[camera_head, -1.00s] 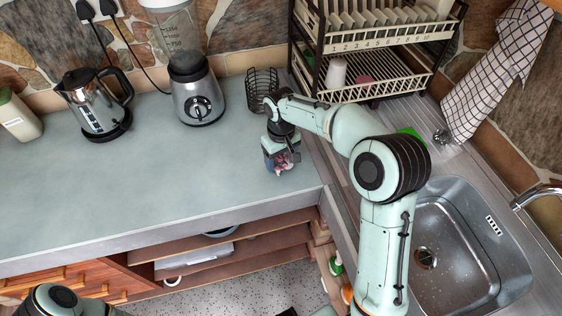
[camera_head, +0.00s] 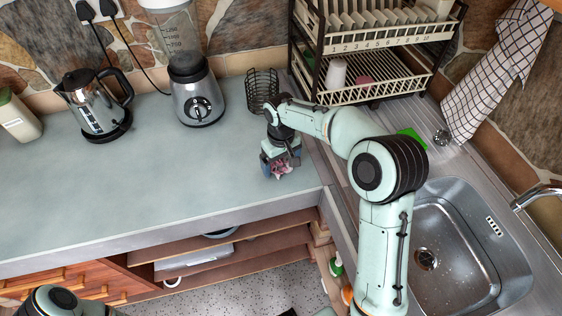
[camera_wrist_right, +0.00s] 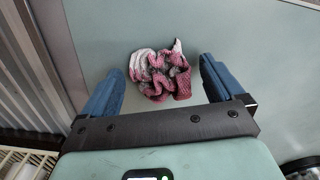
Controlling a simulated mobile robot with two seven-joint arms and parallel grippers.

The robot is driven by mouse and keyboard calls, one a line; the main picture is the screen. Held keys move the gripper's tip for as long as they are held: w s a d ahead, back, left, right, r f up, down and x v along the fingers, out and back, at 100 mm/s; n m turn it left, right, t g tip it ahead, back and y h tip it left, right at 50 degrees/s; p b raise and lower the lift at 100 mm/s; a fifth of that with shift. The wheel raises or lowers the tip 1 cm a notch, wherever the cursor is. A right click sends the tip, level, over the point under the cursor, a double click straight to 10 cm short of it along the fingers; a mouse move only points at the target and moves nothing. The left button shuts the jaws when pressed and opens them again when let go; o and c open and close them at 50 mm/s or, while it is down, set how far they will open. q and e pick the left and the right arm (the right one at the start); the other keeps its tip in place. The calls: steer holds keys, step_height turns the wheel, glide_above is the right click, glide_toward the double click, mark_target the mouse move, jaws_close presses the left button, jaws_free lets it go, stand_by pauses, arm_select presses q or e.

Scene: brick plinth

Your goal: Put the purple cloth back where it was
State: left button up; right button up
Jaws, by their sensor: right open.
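A crumpled pink-purple and whitish cloth (camera_wrist_right: 163,76) lies on the grey-green worktop (camera_head: 130,190). In the head view the cloth (camera_head: 281,173) shows partly below my right gripper (camera_head: 280,166), near the worktop's right end. In the right wrist view my right gripper (camera_wrist_right: 161,72) is open, with one blue finger on each side of the cloth and a gap between cloth and fingers. I cannot tell how high the fingertips are above the worktop. Part of my left arm shows at the lower left of the head view; its gripper is not visible.
A black wire basket (camera_head: 262,90) stands just behind my right gripper. A blender (camera_head: 197,95) and kettle (camera_head: 98,105) stand further left. A dish rack (camera_head: 385,70), green sponge (camera_head: 411,137) and sink (camera_head: 465,245) are on the right. The left-middle worktop is clear.

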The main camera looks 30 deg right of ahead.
mark_target(281, 164)
arm_select(q)
steer(key=shift+w+r+p, duration=0.8)
steer(key=shift+r, duration=0.3)
arm_select(e)
step_height(281, 164, up, 12)
steer(key=shift+f, duration=0.1)
